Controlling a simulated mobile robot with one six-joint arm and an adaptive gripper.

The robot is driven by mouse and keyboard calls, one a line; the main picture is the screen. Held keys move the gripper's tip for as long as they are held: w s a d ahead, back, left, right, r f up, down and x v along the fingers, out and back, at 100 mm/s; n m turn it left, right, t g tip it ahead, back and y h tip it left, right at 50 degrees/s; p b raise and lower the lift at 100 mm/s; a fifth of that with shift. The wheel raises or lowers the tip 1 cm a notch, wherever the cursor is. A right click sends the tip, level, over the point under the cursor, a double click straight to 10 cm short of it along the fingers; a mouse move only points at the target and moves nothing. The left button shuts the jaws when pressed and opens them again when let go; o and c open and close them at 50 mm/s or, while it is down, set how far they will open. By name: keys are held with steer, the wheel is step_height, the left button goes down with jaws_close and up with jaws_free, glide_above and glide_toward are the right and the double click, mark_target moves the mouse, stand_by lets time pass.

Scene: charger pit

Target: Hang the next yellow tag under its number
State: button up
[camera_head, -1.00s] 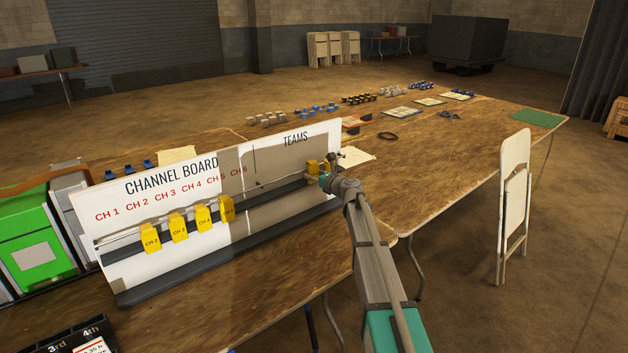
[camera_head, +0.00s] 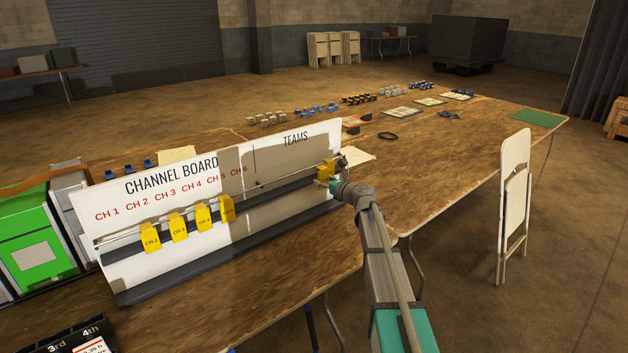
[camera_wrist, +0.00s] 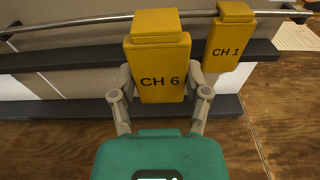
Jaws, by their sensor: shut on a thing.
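The white channel board (camera_head: 120,268) shows red numbers CH 1 to CH 6 above a metal rail (camera_wrist: 80,25). Yellow tags CH 2 (camera_head: 150,238), CH 3 (camera_head: 179,228) and CH 4 (camera_head: 203,218) hang on the rail at the left; another yellow tag (camera_head: 227,209) beside them has a shaded label. In the wrist view, my gripper (camera_wrist: 160,95) is shut on the yellow CH 6 tag (camera_wrist: 161,75), holding it by its sides. Whether it touches the rail is unclear. The yellow CH 1 tag (camera_wrist: 230,45) hangs just right of it, near the rail's right end.
The rail between the left tags and my gripper is bare. A dark ledge (camera_wrist: 70,108) runs below the tags. A green case (camera_head: 35,255) stands left of the board. The wooden table (camera_head: 440,160) carries small parts behind; a folded chair (camera_head: 514,190) stands at the right.

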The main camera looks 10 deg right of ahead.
mark_target(324, 182)
steer(key=shift+v, duration=2.25)
steer(key=shift+f, duration=0.3)
